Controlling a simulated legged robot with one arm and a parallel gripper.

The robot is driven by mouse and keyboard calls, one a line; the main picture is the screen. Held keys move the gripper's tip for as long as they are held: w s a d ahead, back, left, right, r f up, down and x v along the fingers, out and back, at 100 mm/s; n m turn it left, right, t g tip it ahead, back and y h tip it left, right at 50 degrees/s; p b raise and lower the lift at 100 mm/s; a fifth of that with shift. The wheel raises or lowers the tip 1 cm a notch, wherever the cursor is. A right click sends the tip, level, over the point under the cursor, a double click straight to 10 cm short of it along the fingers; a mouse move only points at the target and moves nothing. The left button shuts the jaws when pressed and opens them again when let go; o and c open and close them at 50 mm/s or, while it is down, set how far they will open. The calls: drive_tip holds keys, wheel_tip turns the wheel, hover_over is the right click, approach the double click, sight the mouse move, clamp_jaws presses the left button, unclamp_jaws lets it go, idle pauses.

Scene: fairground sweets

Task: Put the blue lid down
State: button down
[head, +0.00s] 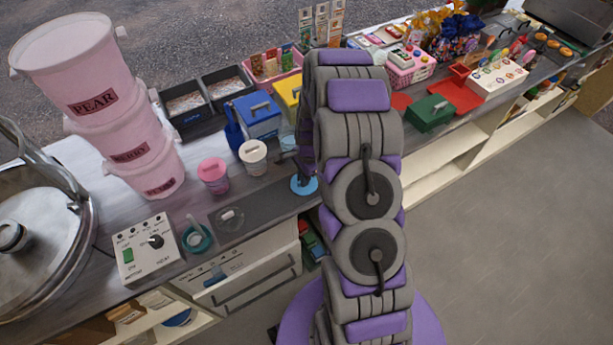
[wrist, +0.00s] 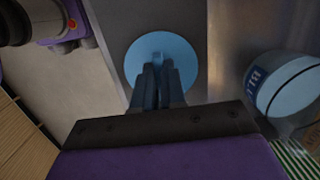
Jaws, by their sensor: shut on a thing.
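The blue lid (wrist: 136,62) is a round light-blue disc with a raised knob at its middle. My gripper (wrist: 158,77) is shut on that knob, directly over the lid. In the head view the lid (head: 304,187) shows beside my arm, at the counter's front edge. I cannot tell whether it touches the counter or hangs just above it. A light-blue tub (wrist: 285,88) with a partly readable label stands to the right in the wrist view, apart from the lid. In the head view my arm hides much of the area around the tub.
A white-lidded tub (head: 253,158) and a pink tub (head: 213,176) stand left of the lid. A dark mat (head: 262,212) holds a small clear-knobbed lid (head: 230,217). A teal ring-shaped item (head: 197,238) lies near the control box (head: 147,251). Blue (head: 257,117) and yellow boxes stand behind.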

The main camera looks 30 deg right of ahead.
drive_tip(key=shift+a+r, duration=0.15)
drive_tip(key=shift+a, duration=0.65)
drive_tip(key=shift+d, duration=0.15)
drive_tip(key=c, duration=1.2)
unclamp_jaws()
drive_tip(key=d, duration=0.3)
drive_tip(key=shift+d+f, duration=0.15)
drive_tip(key=shift+f, duration=0.2)
drive_tip(key=shift+a, duration=1.2)
drive_tip(key=shift+d+r, duration=0.1)
drive_tip(key=shift+d, duration=0.05)
